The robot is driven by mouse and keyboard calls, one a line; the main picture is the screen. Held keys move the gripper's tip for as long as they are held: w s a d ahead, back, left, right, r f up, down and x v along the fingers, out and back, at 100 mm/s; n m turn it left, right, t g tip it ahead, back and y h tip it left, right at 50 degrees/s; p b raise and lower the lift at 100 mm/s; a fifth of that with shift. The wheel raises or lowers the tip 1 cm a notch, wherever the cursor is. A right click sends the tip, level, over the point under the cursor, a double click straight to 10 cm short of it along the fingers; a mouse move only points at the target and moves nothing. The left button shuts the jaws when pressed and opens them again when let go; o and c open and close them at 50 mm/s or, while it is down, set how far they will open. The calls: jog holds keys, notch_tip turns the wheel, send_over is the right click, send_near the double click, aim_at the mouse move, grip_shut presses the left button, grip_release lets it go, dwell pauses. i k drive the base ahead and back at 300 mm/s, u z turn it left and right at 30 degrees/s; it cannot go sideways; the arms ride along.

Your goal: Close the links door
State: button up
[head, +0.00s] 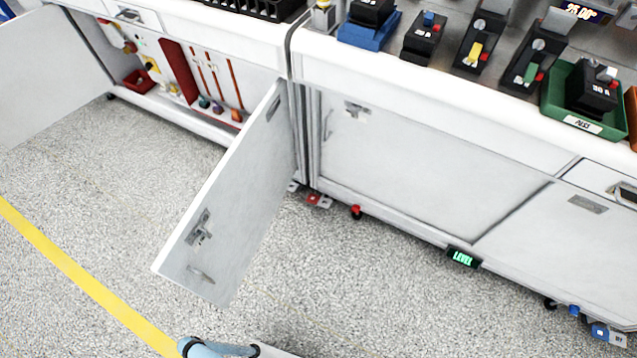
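A white cabinet door (237,195) stands wide open in the middle, swung out over the floor from its hinge beside the gap between two cabinets. Its face shows a latch (200,232) and a handle (201,274) near the free edge. A second door (50,75) of the same left cabinet also stands open at the far left. I cannot read a label that tells which is the links door. Part of my arm shows at the bottom edge; my gripper is not in view.
The open left cabinet (185,122) holds red-handled tools and a red bin (139,80). The right cabinet's doors (420,165) are shut; breakers and a green tray (553,105) stand on its top. Grey floor (110,190) with a yellow line (85,280) is clear.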

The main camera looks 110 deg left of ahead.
aim_at(238, 204)
jog(key=z, duration=0.45)
jog(key=i, duration=0.2)
jog(key=u, duration=2.2)
jog(key=i, duration=0.2)
jog(key=u, duration=2.85)
jog(key=i, duration=1.05)
jog(key=z, duration=0.4)
